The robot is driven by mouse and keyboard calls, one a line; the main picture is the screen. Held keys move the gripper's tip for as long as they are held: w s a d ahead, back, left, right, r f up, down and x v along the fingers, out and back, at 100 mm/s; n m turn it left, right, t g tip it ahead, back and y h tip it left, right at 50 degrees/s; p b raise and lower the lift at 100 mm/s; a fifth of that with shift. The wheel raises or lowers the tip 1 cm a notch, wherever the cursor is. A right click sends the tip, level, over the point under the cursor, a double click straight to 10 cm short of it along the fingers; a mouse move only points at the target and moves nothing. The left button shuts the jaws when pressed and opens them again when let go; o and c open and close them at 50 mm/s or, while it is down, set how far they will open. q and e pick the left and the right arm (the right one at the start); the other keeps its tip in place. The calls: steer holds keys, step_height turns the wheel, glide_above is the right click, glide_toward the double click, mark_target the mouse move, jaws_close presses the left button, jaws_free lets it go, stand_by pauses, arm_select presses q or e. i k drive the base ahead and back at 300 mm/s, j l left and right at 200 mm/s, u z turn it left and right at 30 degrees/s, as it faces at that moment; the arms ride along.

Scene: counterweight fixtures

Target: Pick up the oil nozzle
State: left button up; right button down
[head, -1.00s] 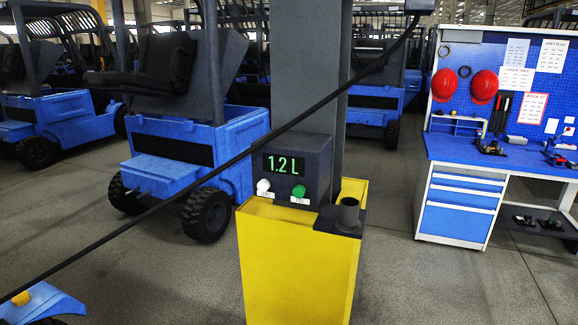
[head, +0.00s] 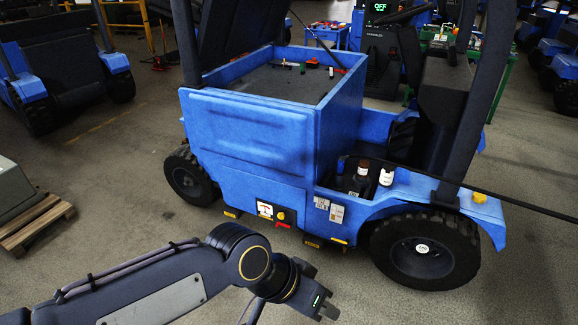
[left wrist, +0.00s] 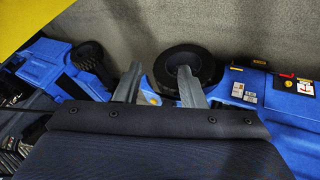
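A thin dark hose (head: 520,208) crosses from the right edge of the head view to the open side bay of a blue forklift (head: 250,140). At its end, a small dark piece, apparently the oil nozzle (head: 341,166), points down into the bay beside a dark bottle; its tip is hidden. My left gripper (head: 324,306) is at the bottom of the head view, in front of the forklift and well apart from the nozzle. In the left wrist view its two grey fingers (left wrist: 160,87) are spread with nothing between them. The right gripper is not in view.
A brown-capped dark bottle (head: 359,178) and a white bottle (head: 385,177) stand in the bay. A yellow cap (head: 479,197) is on the fender above the wheel (head: 425,250). A wooden pallet (head: 36,222) lies at left. Floor between is clear.

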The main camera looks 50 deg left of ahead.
mark_target(340, 171)
steer(key=u, duration=1.15)
steer(key=i+j+u, duration=0.15)
steer(key=i, duration=0.55)
steer(key=i+u, duration=0.15)
steer(key=i, duration=0.5)
steer(key=i+l+u, duration=0.15)
steer(key=i, duration=0.55)
steer(key=i+l+u, duration=0.15)
steer(key=i, duration=0.5)
